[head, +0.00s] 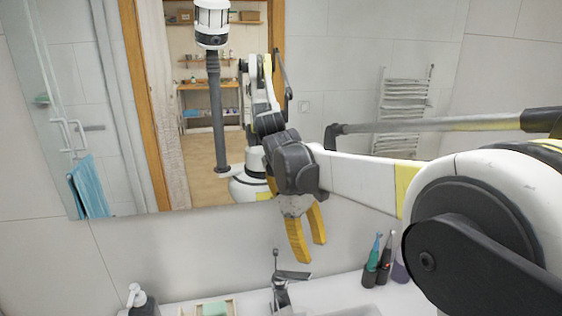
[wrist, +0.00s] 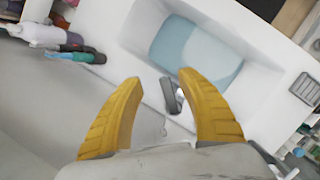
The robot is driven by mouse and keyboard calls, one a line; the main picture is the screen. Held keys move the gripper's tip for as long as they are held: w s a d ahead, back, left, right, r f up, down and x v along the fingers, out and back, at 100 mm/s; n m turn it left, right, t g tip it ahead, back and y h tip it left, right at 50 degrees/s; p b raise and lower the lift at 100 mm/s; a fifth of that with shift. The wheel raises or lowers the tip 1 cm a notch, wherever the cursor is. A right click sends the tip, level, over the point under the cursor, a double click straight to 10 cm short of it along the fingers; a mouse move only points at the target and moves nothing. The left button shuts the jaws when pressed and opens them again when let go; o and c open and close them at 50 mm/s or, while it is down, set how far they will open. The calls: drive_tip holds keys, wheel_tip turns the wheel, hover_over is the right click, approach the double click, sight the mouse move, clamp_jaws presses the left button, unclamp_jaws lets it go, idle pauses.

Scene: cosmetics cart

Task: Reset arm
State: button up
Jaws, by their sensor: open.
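My gripper (head: 307,240) has yellow fingers and hangs in the air above the faucet, pointing down, in the head view. Its fingers are apart with nothing between them. In the wrist view my gripper (wrist: 160,110) also shows open and empty, with the sink and faucet beyond it. My arm reaches in from the right of the head view.
The faucet (head: 281,290) stands below my gripper at the sink (wrist: 270,45). A soap dish (head: 215,309) and pump bottle (head: 138,300) stand to the left. A mirror (head: 350,60) covers the wall behind.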

drive_tip(key=s+d+f+m+t+y+b, duration=0.1)
drive_tip(key=s+d+f+m+t+b, duration=0.3)
drive_tip(key=s, duration=0.6)
drive_tip(key=s+d+f+m+t+y+b, duration=0.2)
drive_tip(key=s+d+f+m+t+b, duration=0.3)
drive_tip(key=s, duration=0.5)
drive_tip(key=shift+d+f+m, duration=0.65)
drive_tip(key=shift+d+m, duration=0.1)
drive_tip(key=shift+m, duration=0.05)
idle(5.2)
